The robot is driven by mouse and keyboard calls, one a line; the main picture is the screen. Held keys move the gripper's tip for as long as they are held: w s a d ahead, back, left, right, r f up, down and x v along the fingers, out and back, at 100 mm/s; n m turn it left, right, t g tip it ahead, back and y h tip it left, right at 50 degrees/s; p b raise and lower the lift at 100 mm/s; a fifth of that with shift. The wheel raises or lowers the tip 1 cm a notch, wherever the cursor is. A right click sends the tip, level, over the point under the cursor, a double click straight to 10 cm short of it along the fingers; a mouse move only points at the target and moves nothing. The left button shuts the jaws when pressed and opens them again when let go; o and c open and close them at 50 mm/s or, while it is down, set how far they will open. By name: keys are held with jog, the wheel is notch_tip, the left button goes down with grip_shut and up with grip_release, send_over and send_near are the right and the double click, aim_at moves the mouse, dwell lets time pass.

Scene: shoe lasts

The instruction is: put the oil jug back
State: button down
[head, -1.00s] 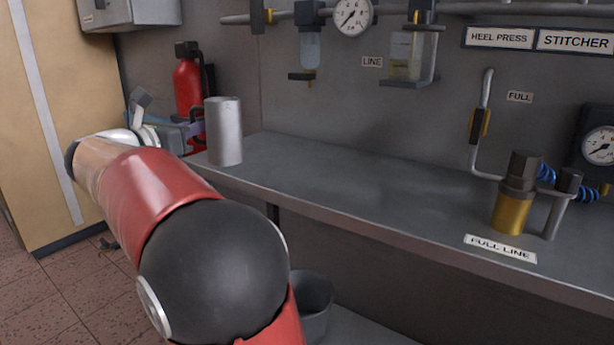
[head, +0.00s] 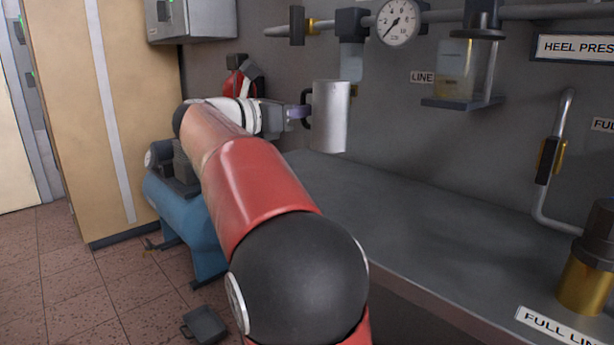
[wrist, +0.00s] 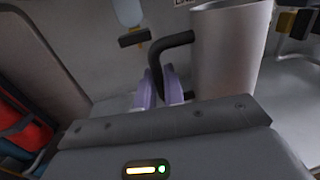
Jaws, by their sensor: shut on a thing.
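The oil jug (head: 331,117) is a plain metal cylinder with a dark handle on its left side. My gripper (head: 301,114) is shut on that handle and comes from the left. In the head view the jug stands upright and appears raised above the bench top, near its far left end. In the wrist view the jug (wrist: 228,50) is at the upper right, and the purple fingers of my gripper (wrist: 159,90) close around the lower part of the black handle. The jug's contents are hidden.
The grey bench (head: 400,215) is clear in its middle. A brass fitting (head: 588,265) and a FULL LINE label (head: 556,328) are at its right. A pressure gauge (head: 398,22) and an oil bowl (head: 458,70) hang on the wall behind. A red extinguisher (head: 238,84) stands behind my arm.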

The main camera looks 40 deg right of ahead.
notch_tip(320, 180, down, 12)
jog(key=shift+r, duration=0.1)
dwell(0.4)
jog(key=shift+f+b, duration=0.25)
jog(key=shift+b, duration=0.15)
jog(key=c, duration=1.5)
grip_release()
jog(key=shift+r+p, duration=0.2)
jog(key=shift+p, duration=0.1)
jog(key=a+b, duration=0.2)
jog(key=a, duration=1)
jog(key=shift+w, duration=0.35)
